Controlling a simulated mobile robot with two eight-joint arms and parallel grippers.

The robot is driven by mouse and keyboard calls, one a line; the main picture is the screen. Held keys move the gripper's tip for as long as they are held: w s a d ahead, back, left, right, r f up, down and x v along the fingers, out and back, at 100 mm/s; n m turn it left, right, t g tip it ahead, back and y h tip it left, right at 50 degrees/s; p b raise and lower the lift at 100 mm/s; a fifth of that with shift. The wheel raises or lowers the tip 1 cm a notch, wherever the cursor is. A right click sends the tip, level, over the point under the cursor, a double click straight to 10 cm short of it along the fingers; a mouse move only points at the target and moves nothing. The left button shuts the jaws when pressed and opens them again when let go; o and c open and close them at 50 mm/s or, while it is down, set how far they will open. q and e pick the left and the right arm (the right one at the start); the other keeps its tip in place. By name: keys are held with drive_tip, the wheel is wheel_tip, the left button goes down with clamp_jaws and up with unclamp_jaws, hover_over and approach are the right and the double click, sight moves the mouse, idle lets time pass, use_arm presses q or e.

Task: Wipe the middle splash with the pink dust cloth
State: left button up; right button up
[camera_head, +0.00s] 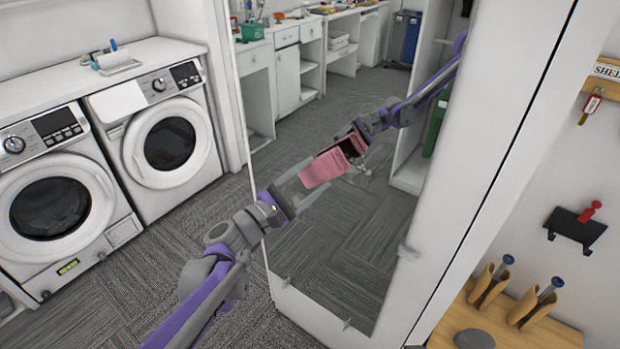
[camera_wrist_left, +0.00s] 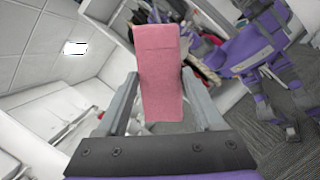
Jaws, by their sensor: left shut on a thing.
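My left gripper (camera_head: 312,180) is shut on the pink cloth (camera_head: 322,168) and holds it up at the tall mirror panel (camera_head: 340,270). The cloth also shows upright between the fingers in the left wrist view (camera_wrist_left: 161,75). A reflection of my arm and of the cloth shows just beyond it in the glass. I cannot tell whether the cloth touches the glass. Faint pale marks show around the cloth, partly hidden by it and the reflection; I cannot make out separate splashes. My right gripper is not in view.
Two white washing machines (camera_head: 165,140) stand at the left under a white top with a small tray (camera_head: 115,62). At the lower right is a wooden shelf (camera_head: 500,330) with holders and a grey stone-like object (camera_head: 474,339). Carpet tile floor lies open below.

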sight(330, 180)
use_arm(q)
drive_tip(key=shift+w+d, duration=0.55)
drive_tip(key=shift+w, duration=0.25)
idle(0.6)
drive_tip(key=shift+d, duration=0.1)
drive_tip(key=shift+s+d, duration=1.15)
drive_tip(key=shift+d, duration=0.2)
drive_tip(key=shift+s+d+p, duration=0.15)
drive_tip(key=shift+s+d, duration=0.5)
drive_tip(key=shift+d, duration=0.3)
drive_tip(key=shift+s+d+p, duration=0.15)
drive_tip(key=shift+s+d, duration=0.55)
drive_tip(key=shift+d, duration=0.3)
drive_tip(key=shift+s+d+p, duration=0.15)
drive_tip(key=shift+s+d, duration=0.5)
drive_tip(key=shift+d, duration=0.3)
